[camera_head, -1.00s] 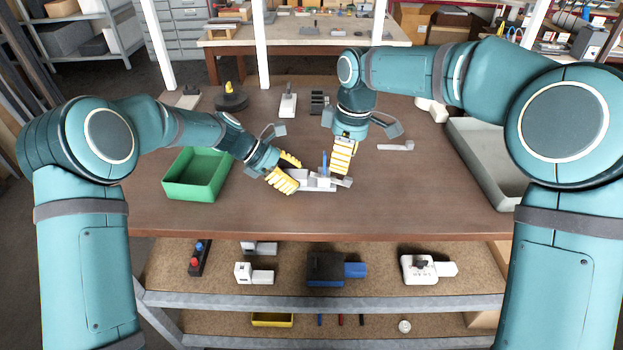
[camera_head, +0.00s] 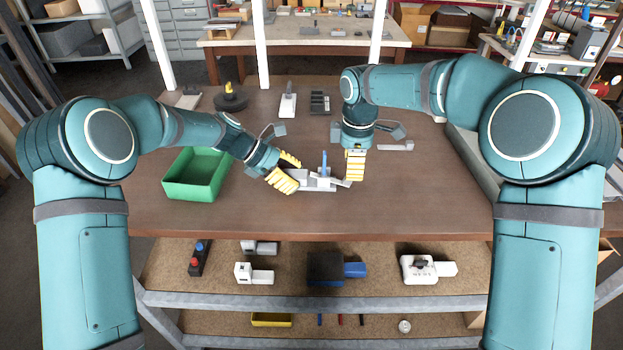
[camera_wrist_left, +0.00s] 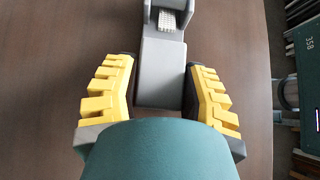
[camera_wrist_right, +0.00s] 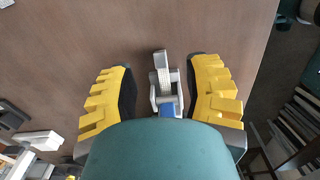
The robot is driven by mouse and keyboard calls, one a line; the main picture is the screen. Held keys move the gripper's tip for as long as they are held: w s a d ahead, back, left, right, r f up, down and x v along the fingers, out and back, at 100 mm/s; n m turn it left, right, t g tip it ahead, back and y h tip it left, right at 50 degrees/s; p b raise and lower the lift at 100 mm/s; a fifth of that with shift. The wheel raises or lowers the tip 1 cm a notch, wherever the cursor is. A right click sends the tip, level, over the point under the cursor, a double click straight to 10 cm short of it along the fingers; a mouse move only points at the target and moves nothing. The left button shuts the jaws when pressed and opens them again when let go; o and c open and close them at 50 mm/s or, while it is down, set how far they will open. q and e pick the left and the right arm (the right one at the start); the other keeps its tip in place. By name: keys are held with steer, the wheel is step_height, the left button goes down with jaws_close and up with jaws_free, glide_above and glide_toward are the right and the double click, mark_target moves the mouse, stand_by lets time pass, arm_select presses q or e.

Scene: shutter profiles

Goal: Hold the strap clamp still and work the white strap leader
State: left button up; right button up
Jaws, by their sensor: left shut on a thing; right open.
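The grey strap clamp (camera_head: 318,187) lies on the brown bench, its blue lever (camera_head: 324,160) standing up. My left gripper (camera_head: 291,175) is shut on the clamp's left end; in the left wrist view the yellow fingers (camera_wrist_left: 160,95) flank its grey body (camera_wrist_left: 162,70). The white ribbed strap leader (camera_wrist_right: 165,76) shows in the clamp's channel in the right wrist view, and part of it in the left wrist view (camera_wrist_left: 167,19). My right gripper (camera_head: 355,180) is open at the clamp's right end. Its fingers stand apart on both sides of the leader and clamp, with gaps visible.
A green bin (camera_head: 178,191) stands left of the clamp. A grey tray (camera_head: 470,160) is at the right, partly behind my right arm. A small light-grey part (camera_head: 396,147) lies right of the gripper. Several items stand along the back. The bench front is clear.

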steer(key=shift+f, duration=2.5)
steer(key=shift+o, duration=0.2)
jaws_close()
steer(key=shift+d, duration=0.15)
